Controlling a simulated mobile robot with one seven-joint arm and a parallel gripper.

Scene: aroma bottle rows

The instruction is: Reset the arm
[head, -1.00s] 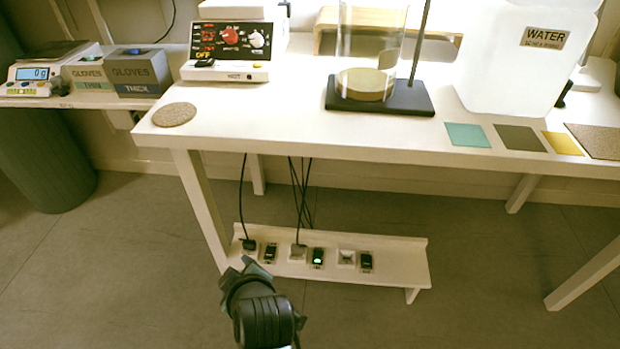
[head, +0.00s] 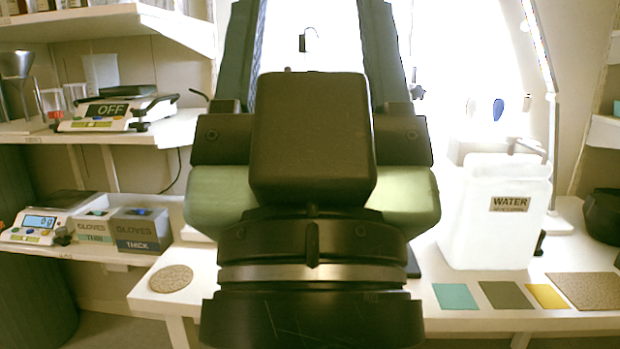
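My gripper (head: 311,22) is raised upright close in front of the head camera and fills the middle of the view. Its two fingers point up and stand wide apart, with only the bright background showing between them. The fingertips reach the top edge of the picture. The gripper is open and looks empty. My wrist and gripper body hide the middle of the table (head: 465,323) and what stands behind them.
A white water container (head: 485,235) stands on the table right of my gripper, behind several coloured mats. A round cork mat (head: 171,278) lies at the table's left end. Glove boxes (head: 141,231) and a scale (head: 40,225) sit on the left shelf; another scale (head: 110,112) is above.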

